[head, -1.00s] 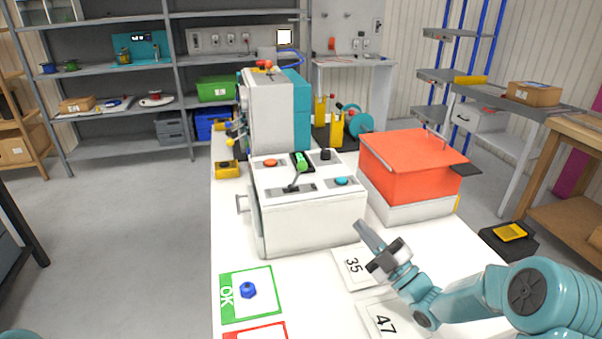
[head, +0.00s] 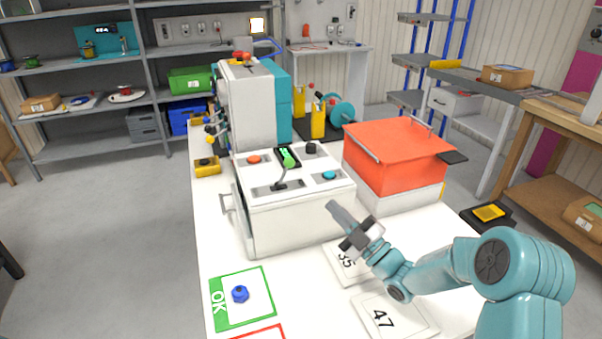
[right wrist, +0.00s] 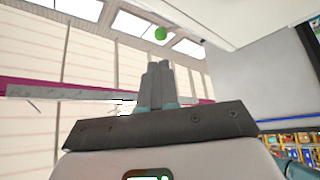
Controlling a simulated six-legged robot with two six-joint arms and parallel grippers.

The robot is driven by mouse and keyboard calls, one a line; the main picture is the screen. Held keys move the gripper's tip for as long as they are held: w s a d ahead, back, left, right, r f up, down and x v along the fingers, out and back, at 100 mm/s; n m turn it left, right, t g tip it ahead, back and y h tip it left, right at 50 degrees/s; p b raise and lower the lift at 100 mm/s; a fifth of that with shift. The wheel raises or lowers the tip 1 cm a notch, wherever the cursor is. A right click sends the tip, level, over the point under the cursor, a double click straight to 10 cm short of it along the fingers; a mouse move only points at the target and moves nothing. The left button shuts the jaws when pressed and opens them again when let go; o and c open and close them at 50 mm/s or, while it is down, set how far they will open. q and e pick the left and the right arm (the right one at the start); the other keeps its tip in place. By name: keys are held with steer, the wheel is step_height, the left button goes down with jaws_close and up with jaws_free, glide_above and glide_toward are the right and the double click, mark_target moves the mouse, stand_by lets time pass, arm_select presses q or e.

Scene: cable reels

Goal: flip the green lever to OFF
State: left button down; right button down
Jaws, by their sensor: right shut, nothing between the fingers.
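The green lever (head: 289,163) is a thin rod with a green ball knob. It rises from a slot in the top of the white control box (head: 298,220) and leans towards the back of the box. Its ON and OFF marks are too small to read. My right gripper (head: 333,207) is shut and empty, at the box's front right side, lower than the knob and apart from it. The right wrist view shows the shut fingers (right wrist: 160,82) with the green knob beyond their tips. My left gripper is not in view.
The box top also has an orange button (head: 254,159), a blue button (head: 330,175) and a black knob (head: 311,149). A red-topped box (head: 398,150) stands close on the right. Cards and a green-framed OK mat (head: 220,298) lie in front.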

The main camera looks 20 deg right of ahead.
steer(key=p, duration=0.3)
glide_toward(293, 165)
steer(key=x, duration=0.5)
steer(key=shift+w+a, duration=0.1)
steer(key=shift+w, duration=0.05)
steer(key=shift+w+a+r, duration=0.15)
steer(key=shift+w+a, duration=0.1)
steer(key=shift+w, duration=0.4)
